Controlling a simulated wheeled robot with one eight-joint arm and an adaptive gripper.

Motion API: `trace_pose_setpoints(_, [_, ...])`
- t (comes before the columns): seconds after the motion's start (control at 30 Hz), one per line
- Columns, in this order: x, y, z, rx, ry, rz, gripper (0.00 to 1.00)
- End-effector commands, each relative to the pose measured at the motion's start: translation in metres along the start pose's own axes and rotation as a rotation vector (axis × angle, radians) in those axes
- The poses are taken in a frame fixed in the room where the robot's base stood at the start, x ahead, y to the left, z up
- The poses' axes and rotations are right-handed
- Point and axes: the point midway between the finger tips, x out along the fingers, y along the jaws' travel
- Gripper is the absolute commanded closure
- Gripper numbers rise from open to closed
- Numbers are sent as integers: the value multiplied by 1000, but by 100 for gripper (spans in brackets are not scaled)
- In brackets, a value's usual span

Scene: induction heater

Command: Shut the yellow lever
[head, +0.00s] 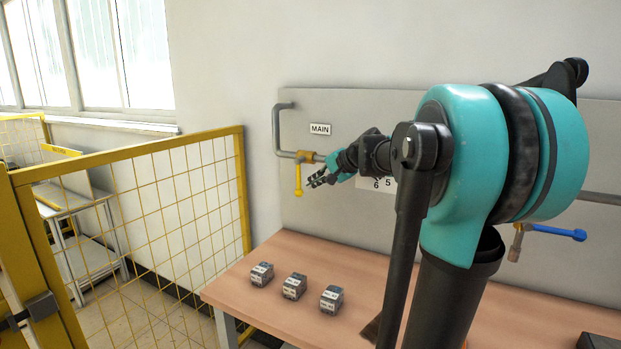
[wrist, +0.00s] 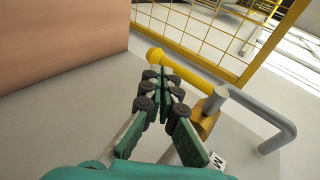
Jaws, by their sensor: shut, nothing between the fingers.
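The yellow lever (head: 298,181) hangs straight down from a brass-coloured valve (head: 305,156) on the grey wall pipe, left of centre in the head view. It lies across the horizontal run of pipe. In the wrist view the yellow lever (wrist: 184,68) runs just beyond the fingertips, its round knob end at the upper left and its valve (wrist: 205,120) at the right. My gripper (head: 315,181) is just right of the lever; it also shows in the wrist view (wrist: 160,78), with its fingers together and empty. I cannot tell whether the fingertips touch the lever.
A MAIN label (head: 320,129) is above the valve. A blue lever (head: 556,232) sits on another valve at the right. The wooden table (head: 245,285) below carries several small grey devices (head: 294,286). A yellow mesh fence (head: 150,200) stands at the left.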

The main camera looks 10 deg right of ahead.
Motion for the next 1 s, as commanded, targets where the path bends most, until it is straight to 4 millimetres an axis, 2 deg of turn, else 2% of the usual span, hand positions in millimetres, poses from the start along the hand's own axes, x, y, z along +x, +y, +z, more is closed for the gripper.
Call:
trace_pose_setpoints(0.03, [-12,1,-1,3,4,0,100])
trace_pose_setpoints(0.2, [-46,1,-1,3,3,1,100])
trace_pose_setpoints(0.4, [-76,1,-1,2,2,1,100])
trace_pose_setpoints(0.6, [-87,0,0,0,2,1,100])
trace_pose_setpoints(1.0, [-87,0,0,0,1,1,100])
